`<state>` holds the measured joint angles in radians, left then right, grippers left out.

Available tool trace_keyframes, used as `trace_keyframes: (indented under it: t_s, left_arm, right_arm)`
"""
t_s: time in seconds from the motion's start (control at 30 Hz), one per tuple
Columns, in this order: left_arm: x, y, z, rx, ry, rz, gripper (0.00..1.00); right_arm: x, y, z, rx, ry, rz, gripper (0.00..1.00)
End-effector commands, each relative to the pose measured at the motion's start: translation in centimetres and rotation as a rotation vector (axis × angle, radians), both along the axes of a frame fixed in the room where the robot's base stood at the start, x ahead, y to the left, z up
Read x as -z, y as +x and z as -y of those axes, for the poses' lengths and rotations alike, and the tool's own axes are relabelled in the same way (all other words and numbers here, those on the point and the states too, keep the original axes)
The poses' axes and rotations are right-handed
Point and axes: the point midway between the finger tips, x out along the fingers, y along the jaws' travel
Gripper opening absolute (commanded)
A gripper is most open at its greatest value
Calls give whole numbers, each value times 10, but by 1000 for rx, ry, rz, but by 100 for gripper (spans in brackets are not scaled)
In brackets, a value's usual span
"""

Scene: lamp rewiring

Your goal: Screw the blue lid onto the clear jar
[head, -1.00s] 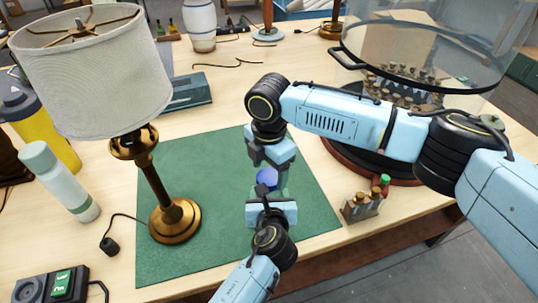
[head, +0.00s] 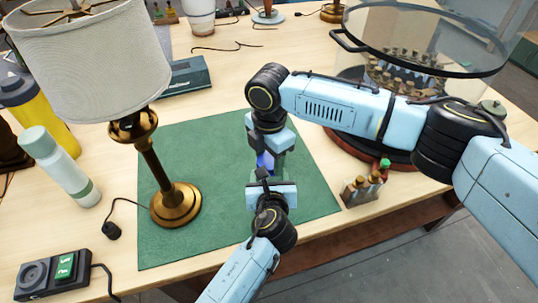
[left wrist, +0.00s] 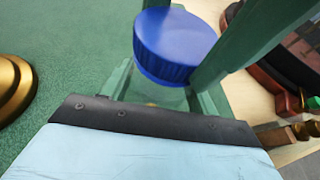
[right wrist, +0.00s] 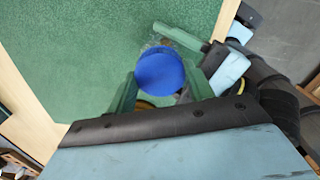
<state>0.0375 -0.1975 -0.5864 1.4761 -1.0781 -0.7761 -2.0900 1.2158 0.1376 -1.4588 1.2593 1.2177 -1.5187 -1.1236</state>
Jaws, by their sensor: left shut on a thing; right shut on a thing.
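The blue lid (head: 264,161) is over the green mat, between my two grippers, partly hidden in the head view. My right gripper (head: 268,153) comes from above and is shut on it; its green fingers flank the lid (right wrist: 160,73) in the right wrist view. My left gripper (head: 269,179) comes in from the front, its fingers below the lid, shut on the clear jar (left wrist: 168,96). The jar is mostly hidden; its clear wall shows just under the lid (left wrist: 175,45) in the left wrist view. I cannot tell whether the lid's threads engage the jar.
The lamp (head: 176,205) stands left on the green mat (head: 215,245). A small rack of bottles (head: 362,189) stands right of the mat. A large glass container (head: 420,75) is behind my right arm. A pale bottle (head: 62,165) and yellow bottle (head: 50,120) stand far left.

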Motion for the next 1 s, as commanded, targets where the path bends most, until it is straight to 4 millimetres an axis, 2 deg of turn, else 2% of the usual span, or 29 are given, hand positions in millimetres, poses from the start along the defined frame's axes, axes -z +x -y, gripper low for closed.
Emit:
trace_keyframes:
  t_s: [0.17,0.7,0.8,0.93,0.97,1.0]
  left_arm:
    - [1,0,-1,-1,0,-2,0]
    - [1,0,-1,-2,1,-2,0]
    - [1,0,-1,-2,1,-2,0]
    - [1,0,-1,-2,1,-2,0]
    - [1,0,-1,-2,1,-2,0]
    - [1,0,-1,-1,0,-2,0]
  right_arm:
    - [1,-1,-1,278,2,-4,25]
    - [1,-2,-2,1395,0,-7,25]
    - [1,-1,-1,1525,0,-4,25]
    - [1,-1,-1,1514,0,-3,25]
    - [1,-1,-1,1514,0,-2,55]
    - [1,-1,-1,1513,0,-2,60]
